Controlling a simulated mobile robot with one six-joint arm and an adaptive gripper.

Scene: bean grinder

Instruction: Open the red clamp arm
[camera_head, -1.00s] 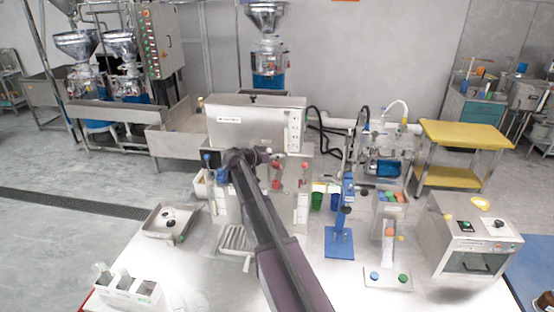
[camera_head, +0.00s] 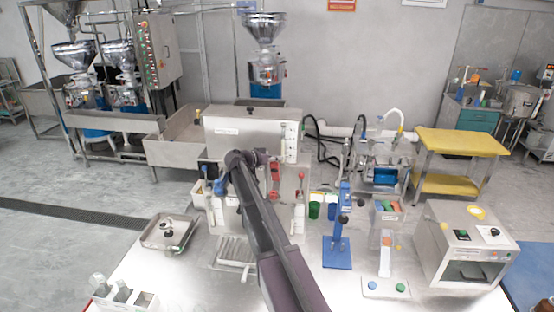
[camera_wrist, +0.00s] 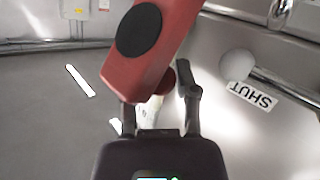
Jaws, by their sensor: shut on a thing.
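The red clamp arm (camera_wrist: 150,45) fills the upper middle of the wrist view as a thick tilted red bar with a black oval pad on its face. A dark red round knob (camera_wrist: 168,80) shows beside its lower end. My gripper (camera_wrist: 160,95) is at that lower end, one finger on each side, shut on the red piece. A pale stem shows between the fingers; the exact contact is partly hidden. In the head view my arm reaches to the grey machine (camera_head: 245,127) on the table, and the fingertips cannot be made out.
A metal surface with a SHUT label (camera_wrist: 252,97) and a white ball knob (camera_wrist: 237,65) lies right of my gripper. In the head view, a blue stand (camera_head: 337,252) and a grey box unit (camera_head: 440,245) stand to the right, and a metal tray (camera_head: 160,245) lies left.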

